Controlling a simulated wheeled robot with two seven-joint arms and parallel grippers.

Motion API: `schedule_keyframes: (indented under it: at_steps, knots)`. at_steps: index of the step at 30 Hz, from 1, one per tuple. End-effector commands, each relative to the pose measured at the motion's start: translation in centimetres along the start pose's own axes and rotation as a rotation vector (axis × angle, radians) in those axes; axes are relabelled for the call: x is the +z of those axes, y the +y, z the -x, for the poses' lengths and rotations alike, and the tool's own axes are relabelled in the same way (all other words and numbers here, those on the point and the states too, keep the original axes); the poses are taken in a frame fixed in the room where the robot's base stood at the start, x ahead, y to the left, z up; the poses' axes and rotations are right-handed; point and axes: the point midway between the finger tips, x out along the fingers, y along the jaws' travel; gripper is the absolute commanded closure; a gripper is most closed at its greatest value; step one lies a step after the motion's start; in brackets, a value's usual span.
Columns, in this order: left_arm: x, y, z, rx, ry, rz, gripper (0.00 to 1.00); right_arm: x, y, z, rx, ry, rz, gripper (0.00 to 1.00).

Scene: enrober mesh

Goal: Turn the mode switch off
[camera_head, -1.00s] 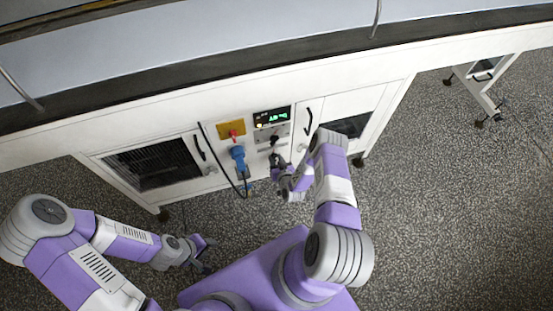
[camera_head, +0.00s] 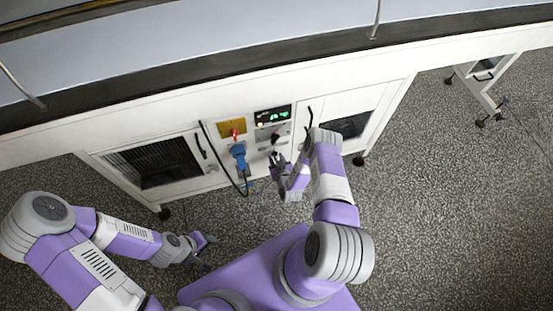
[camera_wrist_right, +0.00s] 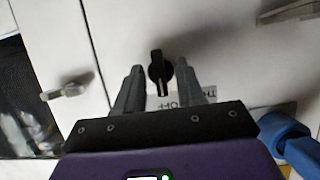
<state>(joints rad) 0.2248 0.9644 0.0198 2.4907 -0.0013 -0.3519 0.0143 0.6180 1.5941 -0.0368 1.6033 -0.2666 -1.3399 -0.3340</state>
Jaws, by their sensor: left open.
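The mode switch (camera_wrist_right: 157,68) is a black rotary knob on the white cabinet front, seen in the right wrist view. Its bar stands nearly upright in that picture. A partly hidden, upside-down label (camera_wrist_right: 190,99) lies just below it there. My right gripper (camera_wrist_right: 159,78) is open, with one finger on each side of the knob; I cannot tell whether they touch it. In the head view my right gripper (camera_head: 277,161) is at the panel's lower part and mostly hides the knob. My left gripper (camera_head: 205,250) is open and empty, low over the floor, away from the cabinet.
A blue plug (camera_head: 238,154) with a black cable and a red switch on a yellow plate (camera_head: 231,129) sit left of my right gripper. Above are a lit display (camera_head: 272,116) and another black knob (camera_head: 275,138). A metal door latch (camera_wrist_right: 66,91) is nearby.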

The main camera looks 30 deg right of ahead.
Motion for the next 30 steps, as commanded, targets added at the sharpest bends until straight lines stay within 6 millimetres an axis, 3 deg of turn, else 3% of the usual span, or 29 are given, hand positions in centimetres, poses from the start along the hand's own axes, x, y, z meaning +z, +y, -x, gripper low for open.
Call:
schedule_keyframes:
  at_steps: [7,19,30]
  knots:
    - [0.0,0.2,0.4,0.000,0.000,0.000,0.57,-0.2,0.0,0.8,0.000,0.001,0.000,0.62]
    - [0.1,1.0,2.6,0.000,0.000,0.000,0.57,-0.1,0.0,6.9,0.000,-0.001,0.000,0.62]
    - [0.1,1.0,2.7,0.000,0.000,0.000,0.57,0.0,0.0,7.6,0.000,0.001,0.000,0.62]
